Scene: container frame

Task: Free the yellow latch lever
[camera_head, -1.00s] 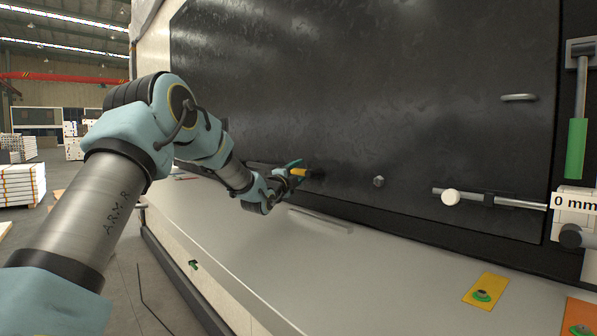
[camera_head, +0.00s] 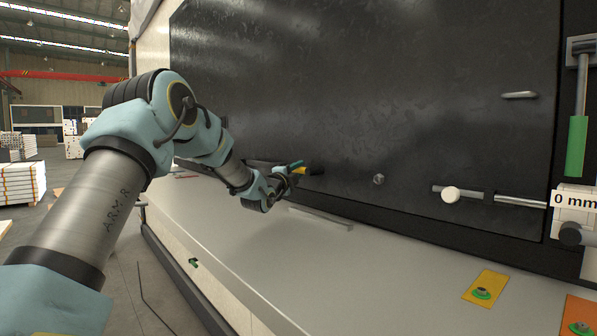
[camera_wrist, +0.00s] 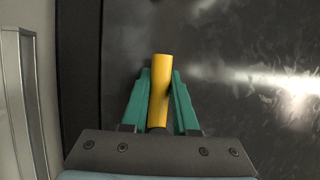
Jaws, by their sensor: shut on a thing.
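The yellow latch lever (camera_wrist: 160,91) is a short yellow cylinder in front of the dark panel. In the wrist view it lies between the two green fingers of my gripper (camera_wrist: 160,98), with its end standing out past the fingertips. My gripper is shut on it. In the head view my gripper (camera_head: 297,166) is at the lower left of the dark panel, and a small yellow part of the lever (camera_head: 301,171) shows there. The lever's mounting is hidden by the gripper.
The dark panel (camera_head: 390,90) stands behind a pale ledge (camera_head: 300,245). A grey bar (camera_head: 320,218) lies on the ledge under my gripper. At right are a rod with a white knob (camera_head: 450,195), a green handle (camera_head: 576,147), a "0 mm" label (camera_head: 575,200) and a yellow plate (camera_head: 485,287).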

